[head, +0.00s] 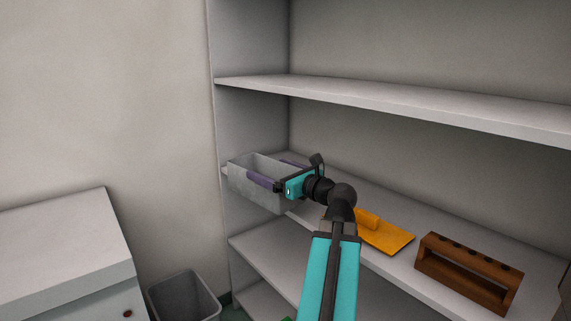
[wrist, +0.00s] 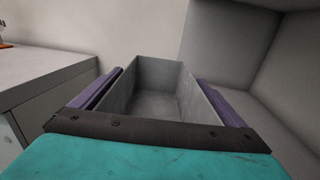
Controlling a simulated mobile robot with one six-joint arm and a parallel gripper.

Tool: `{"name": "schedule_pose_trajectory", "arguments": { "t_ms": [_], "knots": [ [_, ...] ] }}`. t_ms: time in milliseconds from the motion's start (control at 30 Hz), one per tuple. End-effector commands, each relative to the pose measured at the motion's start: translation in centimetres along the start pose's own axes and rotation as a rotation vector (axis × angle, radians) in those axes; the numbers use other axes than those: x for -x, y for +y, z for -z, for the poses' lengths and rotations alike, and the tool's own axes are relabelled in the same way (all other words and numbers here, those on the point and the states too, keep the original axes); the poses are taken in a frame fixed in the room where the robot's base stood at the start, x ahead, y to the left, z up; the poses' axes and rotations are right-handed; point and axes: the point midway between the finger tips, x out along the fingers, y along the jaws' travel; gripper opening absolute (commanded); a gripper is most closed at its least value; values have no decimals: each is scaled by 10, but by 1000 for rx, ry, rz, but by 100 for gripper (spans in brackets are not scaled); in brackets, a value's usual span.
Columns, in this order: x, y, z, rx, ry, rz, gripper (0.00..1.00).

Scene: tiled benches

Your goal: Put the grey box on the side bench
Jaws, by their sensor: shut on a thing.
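The grey box (head: 249,189) is an open-topped, empty bin at the left end of the middle shelf in the head view, jutting past the shelf's front edge. My gripper (head: 277,173) is shut on it, with one purple finger along each long side. In the wrist view the box (wrist: 156,74) sits between the purple fingers of my gripper (wrist: 160,92), and its inside shows bare. I cannot tell whether its underside touches the shelf. A white-topped bench (head: 62,249) stands at the lower left of the head view; it also shows at the left of the wrist view (wrist: 40,75).
An orange float-like tool (head: 388,236) and a wooden rack with holes (head: 470,270) lie on the middle shelf to the right. A grey waste bin (head: 184,297) stands between bench and shelves.

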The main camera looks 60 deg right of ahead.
Motion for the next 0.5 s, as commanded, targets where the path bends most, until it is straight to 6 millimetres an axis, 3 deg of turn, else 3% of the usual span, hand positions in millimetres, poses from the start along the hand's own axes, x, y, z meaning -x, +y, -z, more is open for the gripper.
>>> {"name": "schedule_pose_trajectory", "arguments": {
  "t_ms": [33, 200, 500],
  "knots": [
    [-12, 12, -7, -4, -1, -32, 50],
    [-44, 51, -5, -4, -1, -131, 50],
    [-92, 127, -2, -4, -1, -306, 50]
  ]
}}
